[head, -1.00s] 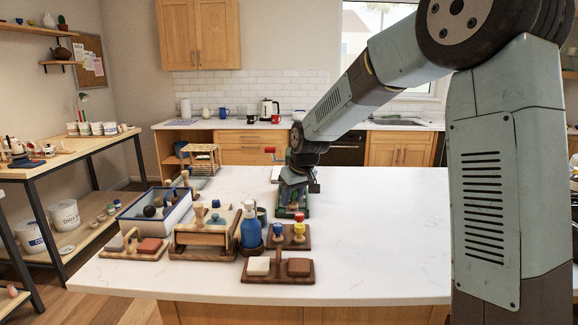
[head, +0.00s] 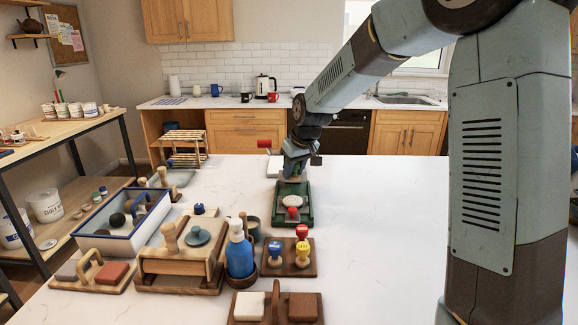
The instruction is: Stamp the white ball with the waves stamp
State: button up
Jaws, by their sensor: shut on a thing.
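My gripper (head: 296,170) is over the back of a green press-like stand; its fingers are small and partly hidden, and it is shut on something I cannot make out. A flat white round piece (head: 292,201) lies on the stand's green base (head: 305,219), with a small red part at its front. I see no clearly round white ball. A blue-topped stamp (head: 275,250), a yellow-topped one (head: 299,249) and a red-topped one (head: 302,231) stand on a wooden rack (head: 288,271). Their patterns are hidden, so I cannot tell which has waves.
A red handle (head: 264,144) and a white block (head: 275,167) are left of my gripper. The right of the white counter (head: 390,230) is clear.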

send_over(289, 197)
jog(key=shift+s+d+f, duration=0.1)
jog(key=shift+s+f, duration=0.05)
jog(key=shift+f, duration=0.6)
jog(key=shift+s+d+f, duration=0.1)
jog(key=shift+d+f, duration=0.05)
jog(key=shift+f, duration=0.65)
jog(key=shift+s+d+f, duration=0.1)
jog(key=shift+s+f, duration=0.05)
jog(key=shift+f, duration=1.15)
jog(key=shift+s+f, duration=0.1)
jog(key=shift+f, duration=0.5)
jog(key=shift+r, duration=3.05)
